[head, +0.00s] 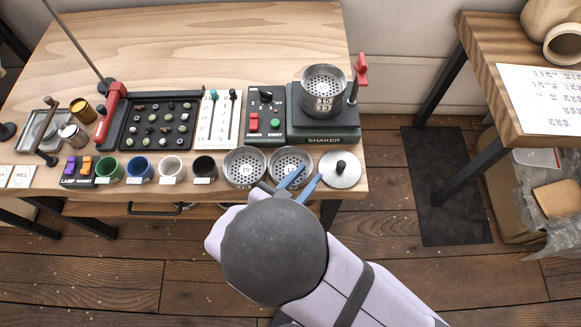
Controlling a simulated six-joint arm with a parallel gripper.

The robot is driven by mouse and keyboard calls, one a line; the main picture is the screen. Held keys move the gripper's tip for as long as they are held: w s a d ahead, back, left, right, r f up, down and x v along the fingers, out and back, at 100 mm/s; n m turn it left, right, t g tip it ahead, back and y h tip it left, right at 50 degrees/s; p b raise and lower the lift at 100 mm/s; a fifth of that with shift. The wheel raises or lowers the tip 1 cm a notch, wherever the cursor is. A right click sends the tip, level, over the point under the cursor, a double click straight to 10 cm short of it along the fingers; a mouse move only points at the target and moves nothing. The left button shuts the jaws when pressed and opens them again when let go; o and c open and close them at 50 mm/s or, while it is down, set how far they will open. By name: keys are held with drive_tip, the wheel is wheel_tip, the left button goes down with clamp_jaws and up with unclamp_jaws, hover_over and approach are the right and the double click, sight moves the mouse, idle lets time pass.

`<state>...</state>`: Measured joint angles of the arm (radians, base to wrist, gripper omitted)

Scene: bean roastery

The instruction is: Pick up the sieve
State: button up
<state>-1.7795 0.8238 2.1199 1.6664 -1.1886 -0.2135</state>
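Three perforated metal sieves are in the head view. One sieve (323,78) sits on the shaker (322,137). A second sieve (245,160) and a third sieve (283,157) stand side by side at the table's front edge. My gripper (310,173) has two blue fingers with a gap between them. One finger crosses over the third sieve, and the other lies by its right side, near a round metal lid (341,172). I see no object clamped between them. Contact with the rim is unclear, and my arm hides part of the front edge.
Left of the sieves stand several small cups, including a black cup (204,167). Behind them are a switch panel (266,113), a slider panel (217,121) and a bean tray (160,122). The table's back half is clear. A second table (500,110) stands right.

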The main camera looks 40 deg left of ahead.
clamp_jaws()
drive_tip(key=shift+r, duration=0.15)
wheel_tip(320, 180, up, 10)
drive_tip(key=shift+p, duration=0.4)
idle(0.4)
drive_tip(key=shift+f, duration=0.2)
